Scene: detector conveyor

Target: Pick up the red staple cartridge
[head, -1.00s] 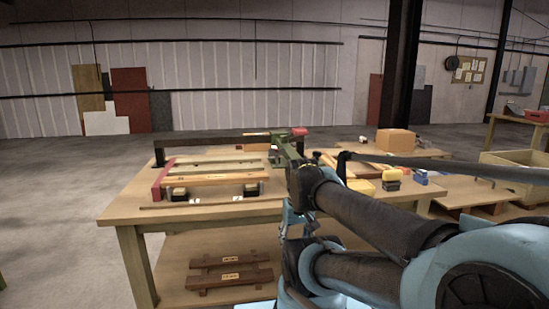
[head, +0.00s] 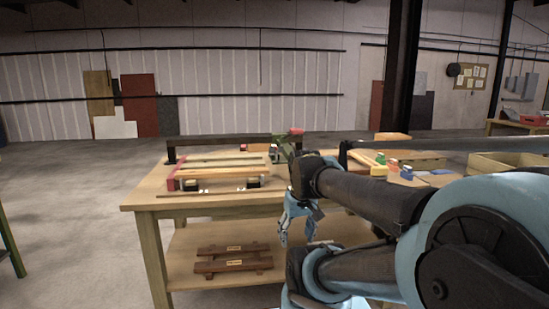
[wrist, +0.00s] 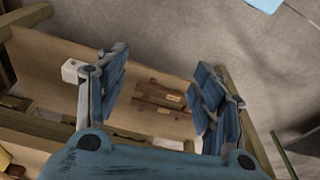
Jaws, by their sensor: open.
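A small reddish-orange block (head: 392,165), which may be the red staple cartridge, sits between a green-topped yellow block (head: 380,159) and a blue-topped block (head: 407,172) on the right side of the benches, behind my arm. Its details are too small to tell. My gripper (head: 297,236) hangs with its fingers down at the front edge of the main bench, well left of the blocks. In the wrist view my gripper (wrist: 162,65) is open, with nothing between its pads. No red block shows in the wrist view.
The wooden bench (head: 150,207) holds a slatted frame with a red end (head: 174,172) and a green device with a red tip (head: 297,131). Brown labelled racks (head: 233,265) lie on its lower shelf. A steel column (head: 398,65) stands behind.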

